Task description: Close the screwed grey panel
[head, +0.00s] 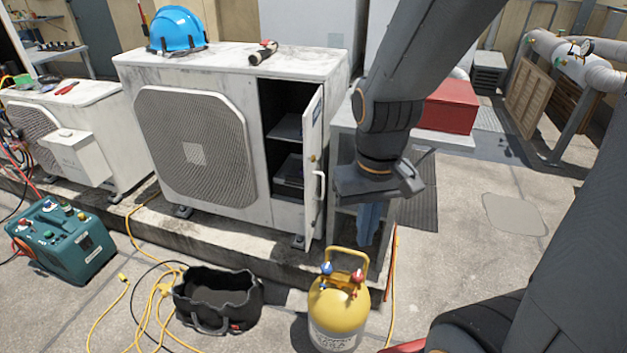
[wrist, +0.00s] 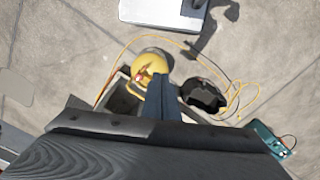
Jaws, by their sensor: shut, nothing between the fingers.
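The grey panel (head: 313,165) is a narrow hinged door on the front right of the large condenser unit (head: 245,95). It stands open, swung outward and seen nearly edge-on, with a pale bar handle (head: 319,200) and a small yellow fitting on its right face. The opening behind it shows a dark inside with shelves. My gripper (head: 368,235) points down, to the right of the panel and apart from it in the picture; its blue-grey fingers are together and empty. In the wrist view the fingers (wrist: 160,85) also show closed. The panel is not clearly visible there.
A yellow gas cylinder (head: 339,310) and a black tool bag (head: 217,298) stand on the ground in front of the unit, with yellow hoses around them. A teal machine (head: 63,240) is at left. A red box (head: 448,106) sits behind my arm. Ground at right is fairly clear.

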